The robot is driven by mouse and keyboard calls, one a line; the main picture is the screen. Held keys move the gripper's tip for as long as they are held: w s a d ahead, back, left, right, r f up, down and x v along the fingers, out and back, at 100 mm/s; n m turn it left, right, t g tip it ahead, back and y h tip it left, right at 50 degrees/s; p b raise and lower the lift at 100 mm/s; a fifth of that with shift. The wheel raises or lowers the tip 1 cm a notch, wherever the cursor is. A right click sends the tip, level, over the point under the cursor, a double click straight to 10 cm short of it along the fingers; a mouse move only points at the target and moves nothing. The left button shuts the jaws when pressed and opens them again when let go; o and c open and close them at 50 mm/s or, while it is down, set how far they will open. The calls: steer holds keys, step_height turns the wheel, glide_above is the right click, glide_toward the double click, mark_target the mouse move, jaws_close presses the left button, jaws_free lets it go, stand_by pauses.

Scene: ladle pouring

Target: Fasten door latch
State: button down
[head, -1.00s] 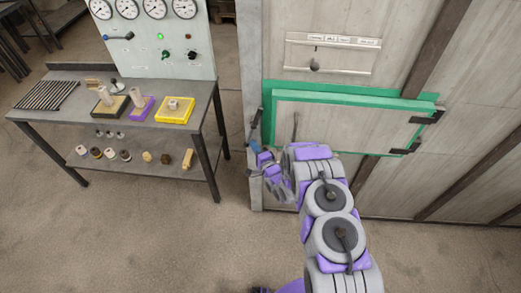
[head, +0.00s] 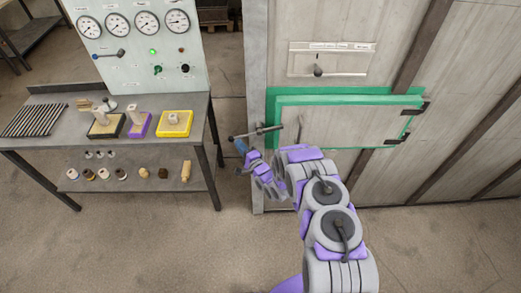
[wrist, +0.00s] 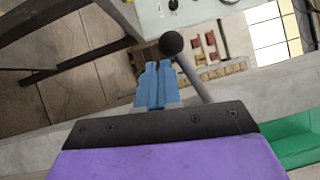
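The pale door (head: 345,122), edged in green, sits close against its green frame (head: 345,91) in the wall, with hinges on its right. The dark latch lever (head: 256,132) at its left edge lies nearly level, its right end at the door's edge. My gripper (head: 239,147), with blue fingers, is just below the lever's left part. In the wrist view, the gripper's blue fingers (wrist: 155,83) are close together with nothing visible between them. The lever's black ball knob (wrist: 171,43) and grey rod (wrist: 192,78) are beside the fingertips; contact is unclear.
A workbench (head: 60,150) with blocks, a yellow tray (head: 174,124) and a gauge panel (head: 140,50) stands at left. A small wall panel with a knob (head: 318,70) is above the door. The floor between bench and wall is mostly clear.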

mark_target(232, 138)
steer(key=shift+a+r+m+t+y+p, duration=0.15)
steer(key=shift+a+r+m+t+p, duration=0.25)
steer(key=shift+r+m+p, duration=0.35)
steer(key=shift+a+r+m+t+y+p, duration=0.15)
steer(key=shift+a+r+m+t+p, duration=0.15)
steer(key=shift+a+r+m+p, duration=0.35)
steer(key=shift+w+r, duration=0.15)
steer(key=shift+r, duration=0.2)
steer(key=shift+f, duration=0.25)
steer(key=s+f+b, duration=0.1)
steer(key=s+f, duration=0.8)
steer(key=shift+s+d+f+b, duration=0.15)
steer(key=shift+f+b, duration=0.15)
steer(key=shift+f, duration=0.1)
